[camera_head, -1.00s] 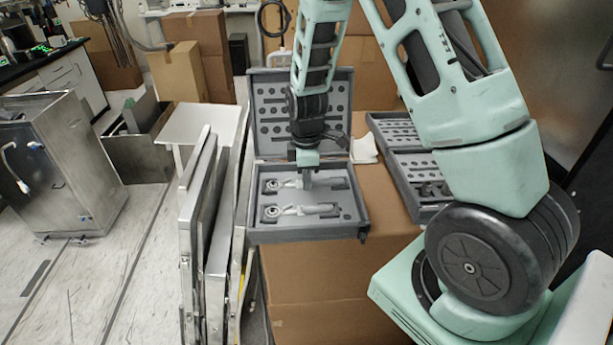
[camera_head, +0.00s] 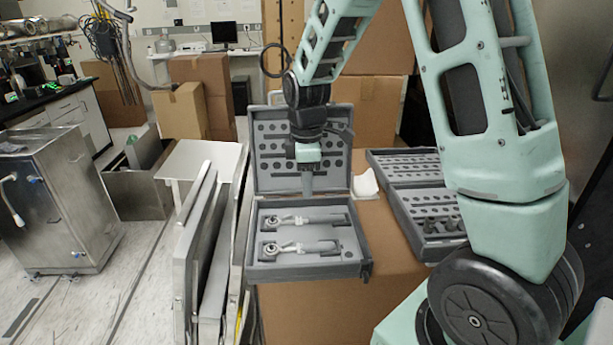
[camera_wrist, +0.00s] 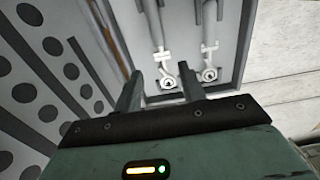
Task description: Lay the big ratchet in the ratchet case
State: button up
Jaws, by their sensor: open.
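The open grey ratchet case (camera_head: 357,262) stands on a cardboard box with its lid (camera_head: 262,180) upright at the back. Two silver ratchets lie in its tray with their round heads to the left: a rear ratchet (camera_head: 292,220) and a front ratchet (camera_head: 290,248). I cannot tell for sure which is the big one. My gripper (camera_head: 308,190) is open and empty, pointing down above the back of the tray, in front of the lid.
A second open grey case (camera_head: 408,215) with sockets lies to the right. A white item (camera_head: 365,184) sits between the cases. Upright panels (camera_head: 205,255) lean close on the left, beside a white table (camera_head: 200,160). Cardboard boxes (camera_head: 375,105) stand behind.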

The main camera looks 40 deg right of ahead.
jog(key=s+a+r+m, duration=0.15)
jog(key=s+a, duration=0.25)
jog(key=a, duration=0.4)
jog(key=s+a+r, duration=0.2)
jog(key=s+a, duration=0.3)
jog(key=a, duration=0.4)
jog(key=s+a+m, duration=0.1)
jog(key=s+a, duration=0.2)
jog(key=s, duration=0.4)
jog(key=s+a+m, duration=0.1)
jog(key=s+a, duration=0.3)
jog(key=s, duration=0.4)
jog(key=shift+s+a+f+y, duration=0.15)
jog(key=shift+a+f+y, duration=0.05)
jog(key=shift+a+y, duration=0.1)
notch_tip(320, 180, down, 2)
jog(key=b, duration=0.2)
jog(key=shift+f+b, duration=0.1)
jog(key=shift+b, duration=0.2)
